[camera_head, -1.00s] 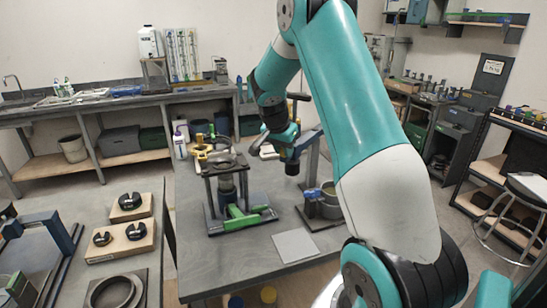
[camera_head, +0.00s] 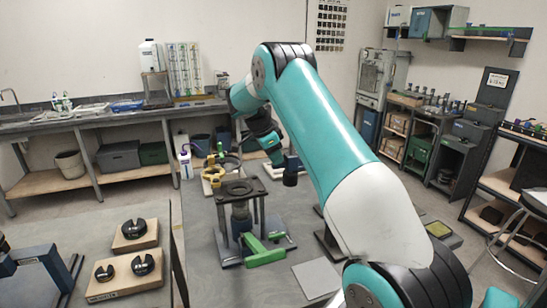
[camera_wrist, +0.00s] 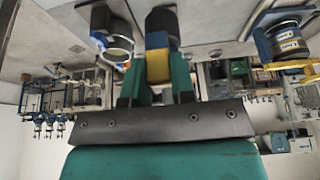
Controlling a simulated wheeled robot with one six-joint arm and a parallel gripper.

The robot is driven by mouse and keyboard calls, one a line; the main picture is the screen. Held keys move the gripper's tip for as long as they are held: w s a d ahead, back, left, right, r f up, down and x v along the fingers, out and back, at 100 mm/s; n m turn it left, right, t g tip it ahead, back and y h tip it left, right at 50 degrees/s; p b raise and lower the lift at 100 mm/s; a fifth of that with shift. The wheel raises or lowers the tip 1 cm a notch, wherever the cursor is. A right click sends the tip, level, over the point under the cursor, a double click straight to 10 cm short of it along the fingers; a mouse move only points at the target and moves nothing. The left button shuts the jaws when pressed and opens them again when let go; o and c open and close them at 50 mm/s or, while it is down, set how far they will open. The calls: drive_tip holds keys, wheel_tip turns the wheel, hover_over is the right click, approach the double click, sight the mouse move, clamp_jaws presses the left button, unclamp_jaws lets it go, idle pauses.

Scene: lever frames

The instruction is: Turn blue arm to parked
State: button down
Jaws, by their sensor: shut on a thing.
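In the wrist view my gripper (camera_wrist: 156,75) has its green fingers closed on either side of a yellow-ended blue piece, which I take to be the blue arm (camera_wrist: 157,42). A dark cylinder shows just beyond it. In the head view my gripper (camera_head: 274,154) is over the far right part of the grey bench, behind the dark stand. A dark round end hangs just below it. The arm's pivot and any parked mark are hidden or too small to tell.
A dark stand (camera_head: 240,190) with a green clamp (camera_head: 264,251) stands on the bench, near my gripper. Yellow parts (camera_head: 213,172) lie behind it. A grey plate (camera_head: 316,278) lies at the front. Wooden blocks with black pieces (camera_head: 133,229) are at left.

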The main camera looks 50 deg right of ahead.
drive_tip(key=shift+w+d+r, duration=0.1)
drive_tip(key=shift+w+r, duration=0.05)
drive_tip(key=c, duration=1)
unclamp_jaws()
drive_tip(key=shift+w+d, duration=0.1)
drive_tip(key=shift+d, duration=0.05)
drive_tip(key=shift+o, duration=0.2)
drive_tip(key=p+v, duration=0.8)
drive_tip(key=v, duration=0.9)
drive_tip(key=shift+a, duration=0.2)
drive_tip(key=shift+r, duration=0.1)
